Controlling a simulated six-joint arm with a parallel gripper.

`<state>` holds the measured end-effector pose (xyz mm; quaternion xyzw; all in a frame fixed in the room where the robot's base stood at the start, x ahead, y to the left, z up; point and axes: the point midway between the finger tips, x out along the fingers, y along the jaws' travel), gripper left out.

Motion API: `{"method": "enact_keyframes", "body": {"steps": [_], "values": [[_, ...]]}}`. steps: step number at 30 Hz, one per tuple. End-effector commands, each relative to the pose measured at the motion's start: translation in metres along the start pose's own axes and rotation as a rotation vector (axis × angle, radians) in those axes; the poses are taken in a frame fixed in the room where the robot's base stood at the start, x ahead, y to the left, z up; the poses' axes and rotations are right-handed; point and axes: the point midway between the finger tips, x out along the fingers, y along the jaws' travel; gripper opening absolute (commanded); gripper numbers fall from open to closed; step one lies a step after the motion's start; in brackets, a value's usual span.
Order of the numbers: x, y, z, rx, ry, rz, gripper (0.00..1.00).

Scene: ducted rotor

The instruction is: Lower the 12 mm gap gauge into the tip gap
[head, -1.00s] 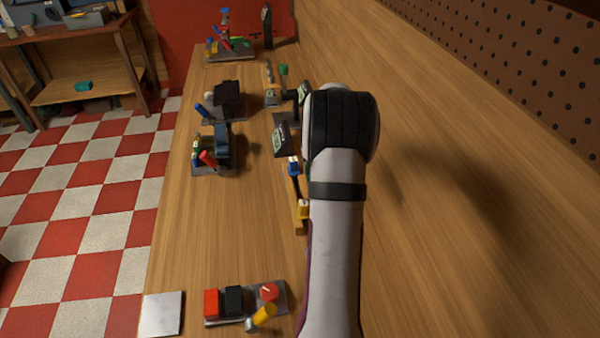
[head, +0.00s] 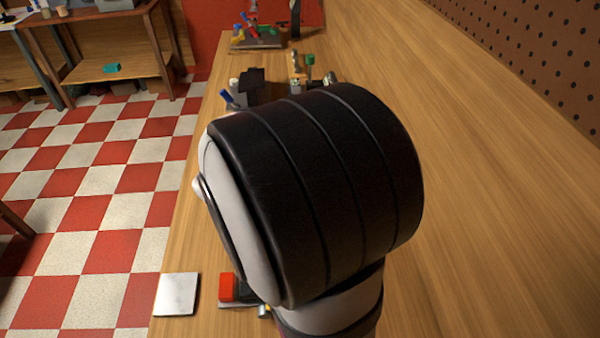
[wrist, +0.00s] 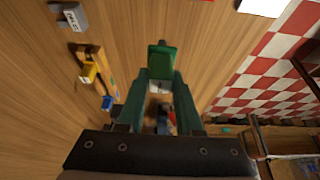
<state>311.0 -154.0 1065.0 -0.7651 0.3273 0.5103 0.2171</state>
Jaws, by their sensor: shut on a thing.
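My gripper (wrist: 160,78) is shut on a green-handled piece, which I take to be the gap gauge (wrist: 162,57). A small pale marked face shows at the lower end of its green part, between the fingertips. The gauge is above the wooden bench and apart from the parts around it. In the head view my own arm hides the gripper and the gauge. I cannot make out the tip gap or the rotor duct in either view.
A rack holds a yellow piece (wrist: 89,73) and a blue piece (wrist: 106,102). A grey labelled block (wrist: 71,16) stands near it. A metal plate (head: 177,294) and a red block (head: 235,288) lie at the near left. The bench (head: 480,220) is clear on the right.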

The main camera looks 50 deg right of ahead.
Motion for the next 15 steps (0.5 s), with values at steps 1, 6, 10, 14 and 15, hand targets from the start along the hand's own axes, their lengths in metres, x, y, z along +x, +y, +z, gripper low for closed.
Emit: {"method": "enact_keyframes", "body": {"steps": [1,6,10,14,15], "values": [[-0.007,-0.015,0.019,-0.018,0.000,-0.007,0.00],[-0.021,-0.036,0.059,-0.026,0.000,-0.012,0.00],[-0.023,-0.038,0.067,-0.023,-0.001,-0.011,0.00],[-0.023,-0.038,0.067,-0.021,-0.001,-0.010,0.00],[-0.023,-0.038,0.066,-0.020,-0.001,-0.010,0.00]]}}
